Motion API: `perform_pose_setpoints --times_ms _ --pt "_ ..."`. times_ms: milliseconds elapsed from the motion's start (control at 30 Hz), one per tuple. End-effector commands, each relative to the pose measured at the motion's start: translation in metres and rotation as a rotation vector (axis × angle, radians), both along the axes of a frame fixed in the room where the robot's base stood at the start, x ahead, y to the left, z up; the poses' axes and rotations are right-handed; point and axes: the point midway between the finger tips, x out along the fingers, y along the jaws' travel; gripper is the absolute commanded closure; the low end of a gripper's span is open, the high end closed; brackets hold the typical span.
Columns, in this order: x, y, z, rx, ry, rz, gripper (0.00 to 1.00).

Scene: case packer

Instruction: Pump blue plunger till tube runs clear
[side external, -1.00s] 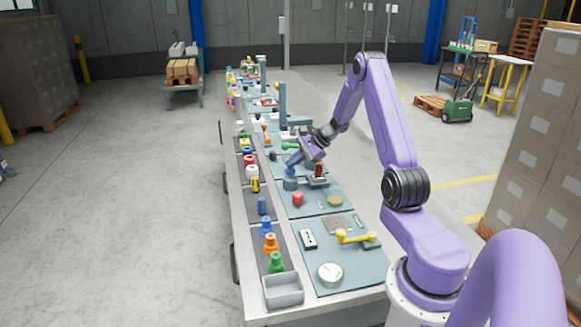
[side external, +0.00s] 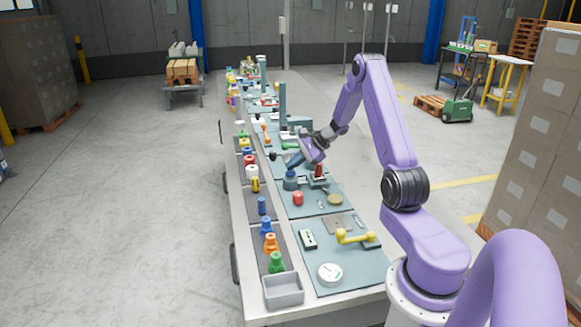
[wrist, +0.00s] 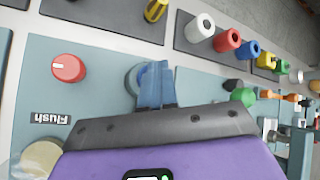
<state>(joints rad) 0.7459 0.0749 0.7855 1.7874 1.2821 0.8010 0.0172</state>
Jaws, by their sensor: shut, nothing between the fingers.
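The blue plunger (side external: 290,173) stands upright on a short round grey-blue base on a teal panel. In the wrist view its round edge (wrist: 132,80) shows beside my fingers, which hide most of it. My gripper (side external: 290,161) is shut and empty, with blue fingertips pointing down just over the plunger. It also shows in the wrist view (wrist: 156,84). I cannot tell whether the tips touch the plunger. A small upright red piece (side external: 318,170), perhaps the tube, stands on a mount to the right of the plunger. Its contents are too small to read.
A red knob (wrist: 68,68) sits near a "Flush" label (wrist: 50,118). A tan disc (side external: 335,201) lies on the same panel. Coloured bottles and fittings line the left edge. A yellow handle (side external: 355,237) and a round gauge (side external: 330,273) are nearer. A grey post (side external: 282,100) stands beyond.

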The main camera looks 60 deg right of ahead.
Motion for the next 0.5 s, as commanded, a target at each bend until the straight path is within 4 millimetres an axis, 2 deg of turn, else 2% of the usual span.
perform_pose_setpoints --times_ms 500 --pt "-0.001 0.0 0.024 -0.001 0.001 0.0 1.0"
